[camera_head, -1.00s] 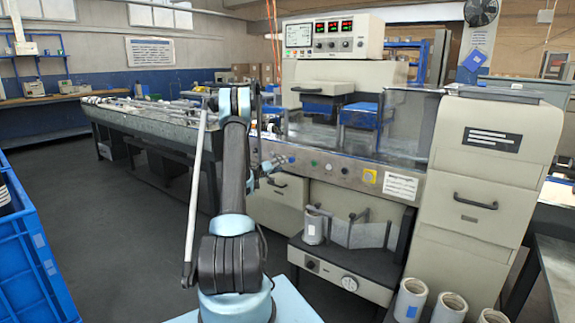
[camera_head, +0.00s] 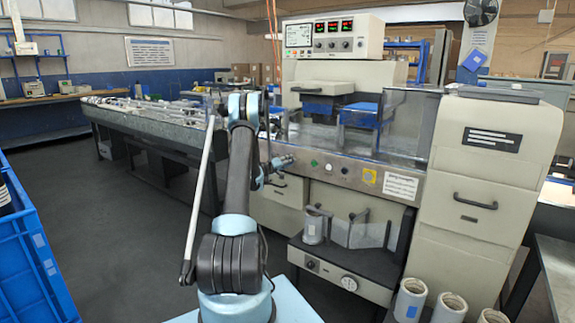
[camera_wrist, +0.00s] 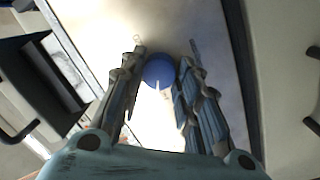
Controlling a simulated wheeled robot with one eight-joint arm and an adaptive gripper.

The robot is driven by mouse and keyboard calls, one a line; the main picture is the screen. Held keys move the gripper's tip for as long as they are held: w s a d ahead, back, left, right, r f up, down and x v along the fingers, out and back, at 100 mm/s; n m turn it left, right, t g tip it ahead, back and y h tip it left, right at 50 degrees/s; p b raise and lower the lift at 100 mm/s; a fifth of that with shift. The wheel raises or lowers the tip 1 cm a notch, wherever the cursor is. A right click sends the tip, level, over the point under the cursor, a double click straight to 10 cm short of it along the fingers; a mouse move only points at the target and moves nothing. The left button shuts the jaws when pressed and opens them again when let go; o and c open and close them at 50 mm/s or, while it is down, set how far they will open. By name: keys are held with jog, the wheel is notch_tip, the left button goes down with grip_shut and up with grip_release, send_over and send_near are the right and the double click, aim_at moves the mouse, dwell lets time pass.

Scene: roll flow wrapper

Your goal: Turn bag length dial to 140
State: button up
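A round blue dial (camera_wrist: 159,72) with a white pointer line sits on the pale metal panel in the wrist view. It lies between the two fingers of my gripper (camera_wrist: 167,47). The fingers are spread on either side of it. The right finger looks very near its edge; I cannot tell whether it touches. In the head view my gripper (camera_head: 287,161) is at the left part of the machine's front control strip (camera_head: 400,169) and hides the blue dial there. No scale or number around the dial is readable.
A display box (camera_head: 333,36) stands on top. A blue crate (camera_head: 35,260) stands at left, white rolls (camera_head: 410,300) at lower right.

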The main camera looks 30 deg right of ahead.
jog(key=shift+c, duration=1.4)
jog(key=shift+w+a+n, duration=0.1)
jog(key=shift+n, duration=1.4)
jog(key=shift+f, duration=0.1)
jog(key=o, duration=1.1)
jog(key=v, duration=1.2)
jog(key=shift+f, duration=0.1)
